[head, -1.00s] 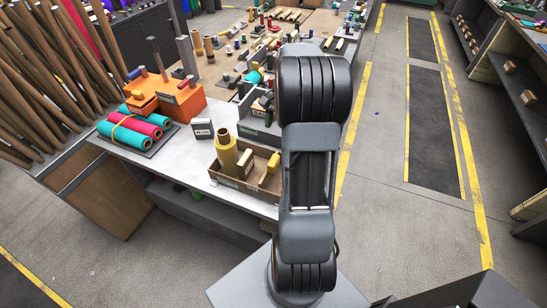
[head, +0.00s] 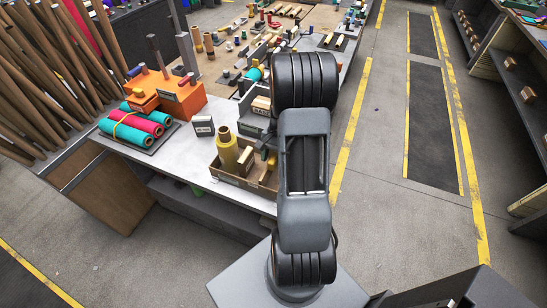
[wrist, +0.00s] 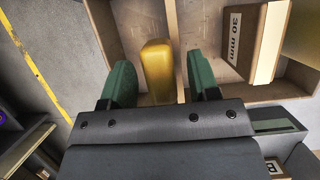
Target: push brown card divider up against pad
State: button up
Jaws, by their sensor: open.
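The cardboard tray (head: 262,184) sits on the bench's near edge. In the wrist view, a thin brown strip (wrist: 172,18), seemingly the card divider, runs along the tray behind a yellow rounded block (wrist: 158,66). My gripper (wrist: 159,62) is open, with green fingers on either side of the yellow block and gaps between. A tan block labelled 30 mm (wrist: 250,40) lies to the right in the tray. I cannot tell which piece is the pad. In the head view, my gripper hangs over the tray's right side, partly hidden by my arm.
A yellow roll (head: 227,150) stands in the tray's left part. Teal and red rolls (head: 145,122) lie on a dark mat at left, near an orange block stand (head: 178,98).

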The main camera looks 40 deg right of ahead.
jog(key=shift+f, duration=0.15)
grip_shut()
dwell(0.5)
